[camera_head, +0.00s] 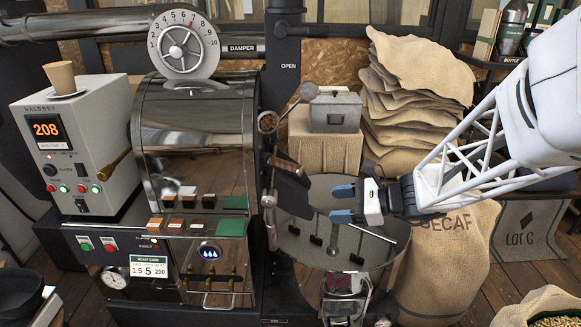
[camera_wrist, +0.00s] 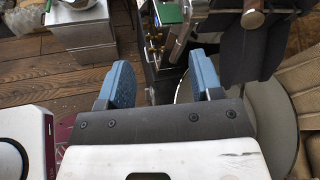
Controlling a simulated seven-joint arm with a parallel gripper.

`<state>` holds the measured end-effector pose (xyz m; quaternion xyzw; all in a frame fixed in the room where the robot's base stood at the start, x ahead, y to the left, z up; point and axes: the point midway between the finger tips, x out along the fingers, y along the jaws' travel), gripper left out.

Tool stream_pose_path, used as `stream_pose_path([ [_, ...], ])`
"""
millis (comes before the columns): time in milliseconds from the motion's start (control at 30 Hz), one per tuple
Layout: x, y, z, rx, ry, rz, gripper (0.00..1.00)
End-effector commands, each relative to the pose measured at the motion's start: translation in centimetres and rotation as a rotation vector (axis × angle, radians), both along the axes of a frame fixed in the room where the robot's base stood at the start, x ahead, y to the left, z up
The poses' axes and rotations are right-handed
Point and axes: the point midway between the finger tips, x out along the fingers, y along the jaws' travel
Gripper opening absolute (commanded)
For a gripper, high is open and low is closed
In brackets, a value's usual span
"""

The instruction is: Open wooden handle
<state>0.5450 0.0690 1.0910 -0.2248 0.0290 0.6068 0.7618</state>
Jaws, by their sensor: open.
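A wooden handle (camera_head: 285,162) sits at the top of a dark door flap (camera_head: 290,190) on the right side of the roaster, above the round cooling tray. In the wrist view, the handle's round wooden end (camera_wrist: 253,18) and the dark flap (camera_wrist: 240,55) show at upper right. My gripper (camera_head: 338,204) is right of the flap and lower than the handle, apart from the handle. Its two blue fingers (camera_wrist: 163,78) are spread with nothing between them.
The round cooling tray (camera_head: 300,236) with stirring arms lies below my gripper. A dark vertical pipe (camera_head: 283,60) stands behind the flap. A DECAF sack (camera_head: 445,260), stacked sacks (camera_head: 425,70) and a grey box (camera_head: 335,112) are around it. A metal lever (camera_head: 300,97) rises above the handle.

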Motion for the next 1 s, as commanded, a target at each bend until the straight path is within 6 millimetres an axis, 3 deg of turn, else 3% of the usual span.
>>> stream_pose_path([
  [267, -7.6, 1.2, 1.2, -0.340, -0.177, 0.281, 0.59],
  [600, -15.2, -0.8, 1.8, -0.751, -0.409, 0.625, 0.59],
  [800, -18.0, -2.8, 2.3, -0.977, -0.527, 0.835, 0.59],
  [1000, -18.9, -4.8, 2.9, -1.178, -0.603, 1.054, 0.59],
])
